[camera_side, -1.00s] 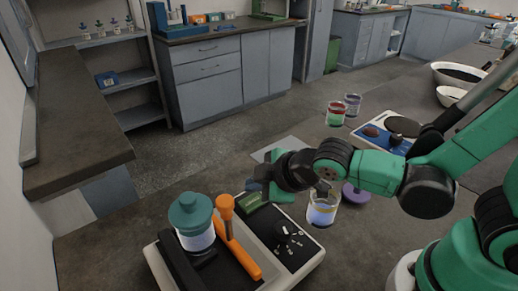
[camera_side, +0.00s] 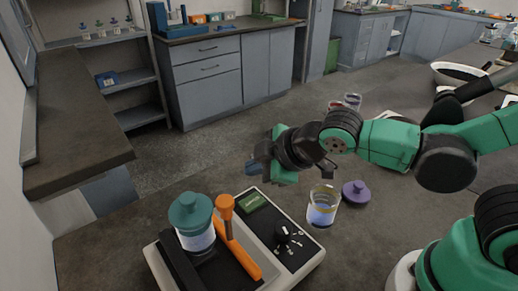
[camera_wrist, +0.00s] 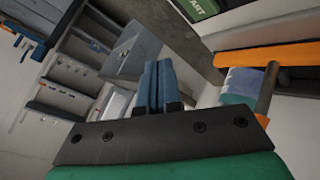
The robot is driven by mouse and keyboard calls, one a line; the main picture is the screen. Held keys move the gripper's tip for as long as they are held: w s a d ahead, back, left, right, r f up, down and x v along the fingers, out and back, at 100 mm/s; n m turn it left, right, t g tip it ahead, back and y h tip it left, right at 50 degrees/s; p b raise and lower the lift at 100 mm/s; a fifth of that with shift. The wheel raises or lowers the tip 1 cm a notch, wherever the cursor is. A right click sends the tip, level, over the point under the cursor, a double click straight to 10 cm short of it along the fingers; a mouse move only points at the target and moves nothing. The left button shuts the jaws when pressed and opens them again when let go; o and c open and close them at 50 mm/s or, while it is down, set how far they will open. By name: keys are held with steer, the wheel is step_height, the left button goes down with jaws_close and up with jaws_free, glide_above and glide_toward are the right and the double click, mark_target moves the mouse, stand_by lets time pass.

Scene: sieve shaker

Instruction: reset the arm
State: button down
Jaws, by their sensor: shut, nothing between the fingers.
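My green and black arm reaches in from the right in the side view. My gripper (camera_side: 253,167) is raised above the bench, behind and above the sieve shaker (camera_side: 303,262). In the wrist view its two blue fingers (camera_wrist: 158,88) lie side by side, shut and empty. The shaker holds a jar with a teal lid (camera_side: 190,213), beside an orange clamp arm (camera_side: 236,248) with an orange knob. In the wrist view the orange clamp (camera_wrist: 265,55) is at the right. My gripper touches nothing.
An open glass beaker with bluish contents (camera_side: 322,207) stands right of the shaker, next to a purple lid (camera_side: 356,192). Other small jars (camera_side: 352,101) behind are partly hidden by my arm. Space above the shaker is free.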

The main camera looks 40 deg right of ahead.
steer(key=s+d+r+m+g+h, duration=0.2)
steer(key=s+d+m, duration=0.2)
steer(key=d+m, duration=0.6)
steer(key=shift+d+m, duration=0.3)
steer(key=shift+m, duration=0.4)
steer(key=shift+s, duration=0.1)
step_height(320, 180, up, 6)
steer(key=g, duration=0.7)
glide_above(253, 201)
steer(key=shift+f, duration=0.1)
steer(key=shift+f, duration=0.1)
step_height(253, 201, down, 14)
steer(key=shift+r, duration=0.1)
